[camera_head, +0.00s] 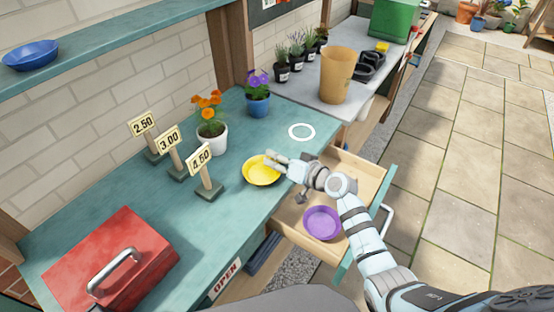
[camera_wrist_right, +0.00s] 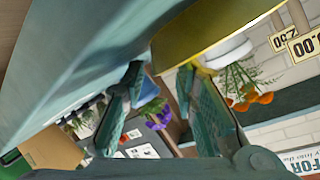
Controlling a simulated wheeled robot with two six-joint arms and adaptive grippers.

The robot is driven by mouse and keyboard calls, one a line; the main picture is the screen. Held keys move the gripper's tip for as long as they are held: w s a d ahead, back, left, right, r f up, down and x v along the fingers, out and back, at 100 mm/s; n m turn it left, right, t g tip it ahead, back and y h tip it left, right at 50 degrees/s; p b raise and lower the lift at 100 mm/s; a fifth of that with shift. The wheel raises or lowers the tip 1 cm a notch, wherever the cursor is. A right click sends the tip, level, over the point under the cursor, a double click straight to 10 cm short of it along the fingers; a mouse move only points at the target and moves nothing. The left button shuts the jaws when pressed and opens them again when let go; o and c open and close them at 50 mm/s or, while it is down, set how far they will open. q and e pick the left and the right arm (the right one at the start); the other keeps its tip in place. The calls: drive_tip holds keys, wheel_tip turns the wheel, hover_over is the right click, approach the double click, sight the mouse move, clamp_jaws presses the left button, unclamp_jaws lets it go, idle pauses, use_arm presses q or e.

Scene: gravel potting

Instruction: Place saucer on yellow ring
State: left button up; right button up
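A yellow saucer (camera_head: 262,172) sits on the teal counter near its front edge. My right gripper (camera_head: 273,163) is at the saucer's upper right rim. In the right wrist view the fingers (camera_wrist_right: 160,75) are spread apart, with the edge of the yellow saucer (camera_wrist_right: 215,32) close to the tips. Whether the fingers touch the rim is unclear. My left gripper is not in view.
An open drawer (camera_head: 357,178) below the counter holds a purple saucer (camera_head: 322,222). Price signs (camera_head: 205,172), an orange-flowered pot (camera_head: 211,136), a purple-flowered pot (camera_head: 257,103) and a red toolbox (camera_head: 112,262) stand on the counter. A blue dish (camera_head: 31,55) is on the shelf.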

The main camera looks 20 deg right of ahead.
drive_tip(key=shift+s+d+r, duration=0.1)
drive_tip(key=p+v, duration=0.2)
drive_tip(key=v, duration=0.9)
drive_tip(key=shift+s, duration=0.35)
drive_tip(key=shift+d, duration=0.15)
